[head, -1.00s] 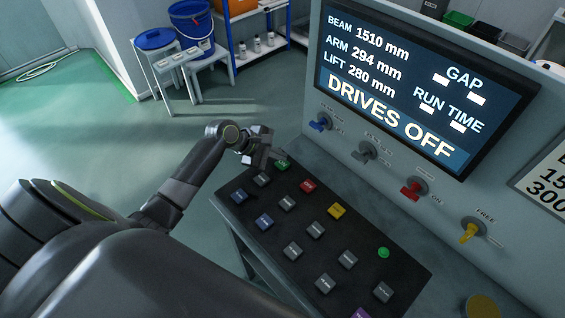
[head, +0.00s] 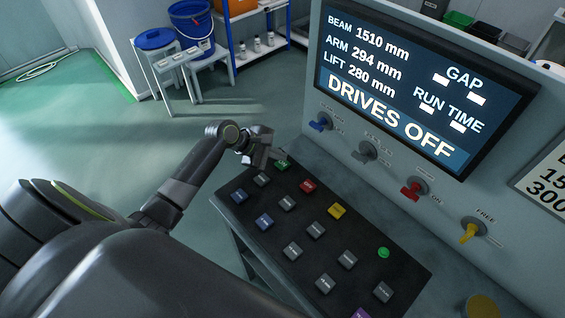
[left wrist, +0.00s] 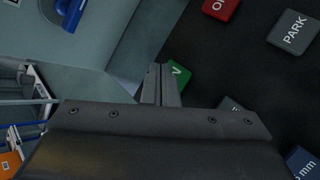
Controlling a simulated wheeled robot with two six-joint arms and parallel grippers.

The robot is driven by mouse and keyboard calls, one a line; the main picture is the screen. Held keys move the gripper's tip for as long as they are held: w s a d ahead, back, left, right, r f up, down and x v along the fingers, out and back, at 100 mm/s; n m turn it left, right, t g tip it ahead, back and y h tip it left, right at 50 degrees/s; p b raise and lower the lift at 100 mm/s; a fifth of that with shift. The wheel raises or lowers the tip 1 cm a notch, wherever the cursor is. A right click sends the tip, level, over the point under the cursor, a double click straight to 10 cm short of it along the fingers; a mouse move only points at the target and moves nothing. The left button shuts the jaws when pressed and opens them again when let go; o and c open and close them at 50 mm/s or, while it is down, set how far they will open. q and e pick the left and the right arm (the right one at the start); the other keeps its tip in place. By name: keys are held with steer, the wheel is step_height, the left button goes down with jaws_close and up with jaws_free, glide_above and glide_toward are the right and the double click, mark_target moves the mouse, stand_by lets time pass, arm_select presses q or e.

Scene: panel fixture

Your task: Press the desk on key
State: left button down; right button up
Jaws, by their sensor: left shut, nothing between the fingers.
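The green key (head: 283,165) is at the far left corner of the dark key desk (head: 375,275). In the left wrist view the green key (left wrist: 181,77) is partly hidden behind my fingertips, and only part of its lettering shows. My left gripper (head: 276,154) is shut and empty, its fingertips beside and over the green key. In the wrist view the shut fingertips (left wrist: 159,72) overlap the key's edge; I cannot tell whether they touch it. The screen (head: 420,85) reads "DRIVES OFF". My right gripper is not in view.
A red key (head: 308,186), a grey key (head: 262,180) and a yellow key (head: 336,211) sit near the green one. The upright panel behind carries a blue switch (head: 320,122), a grey switch and a red switch (head: 414,190). Open floor lies left of the desk.

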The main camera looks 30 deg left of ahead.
mark_target(278, 164)
arm_select(q)
steer(key=shift+f, duration=0.1)
steer(key=shift+f, duration=0.35)
steer(key=shift+f, duration=0.45)
stand_by(0.9)
steer(key=shift+r+p, duration=0.1)
steer(key=shift+p, duration=0.3)
steer(key=shift+r+p, duration=0.8)
steer(key=shift+p, duration=0.3)
step_height(278, 164, up, 5)
steer(key=p, duration=0.6)
